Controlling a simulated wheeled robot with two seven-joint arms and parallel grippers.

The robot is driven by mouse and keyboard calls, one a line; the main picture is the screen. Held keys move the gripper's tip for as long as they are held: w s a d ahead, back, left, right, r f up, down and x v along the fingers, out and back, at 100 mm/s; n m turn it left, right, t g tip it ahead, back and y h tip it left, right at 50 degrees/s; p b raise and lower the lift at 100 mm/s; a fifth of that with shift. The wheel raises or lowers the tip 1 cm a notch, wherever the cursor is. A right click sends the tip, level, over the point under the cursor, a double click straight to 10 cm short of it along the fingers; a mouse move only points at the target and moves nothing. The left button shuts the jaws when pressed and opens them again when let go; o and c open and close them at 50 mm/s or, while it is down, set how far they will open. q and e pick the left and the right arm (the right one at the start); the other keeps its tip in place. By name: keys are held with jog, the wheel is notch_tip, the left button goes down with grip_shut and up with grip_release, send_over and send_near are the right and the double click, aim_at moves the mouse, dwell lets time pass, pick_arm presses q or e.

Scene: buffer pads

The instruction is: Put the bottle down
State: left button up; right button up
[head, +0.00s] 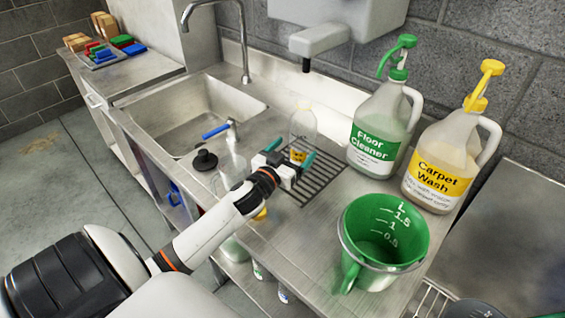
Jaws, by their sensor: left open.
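A small clear bottle (303,124) with a yellow label stands upright on the dark drain grate (322,181) in the steel counter. My left gripper (291,153) is open, its two teal fingertips on either side of the bottle's lower part. Whether the fingers touch the bottle cannot be told. The gripper partly hides the bottle's base. My right gripper is not in the head view.
Large jugs of Floor Cleaner (378,135) and Carpet Wash (445,165) stand right of the grate. A green measuring jug (385,243) sits in front. A sink (195,117) lies left, with a blue-handled tap (218,131) and a black plunger-like stopper (205,160) nearby.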

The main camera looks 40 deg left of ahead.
pick_arm(q)
jog(key=s, duration=0.5)
jog(key=shift+s+d, duration=0.25)
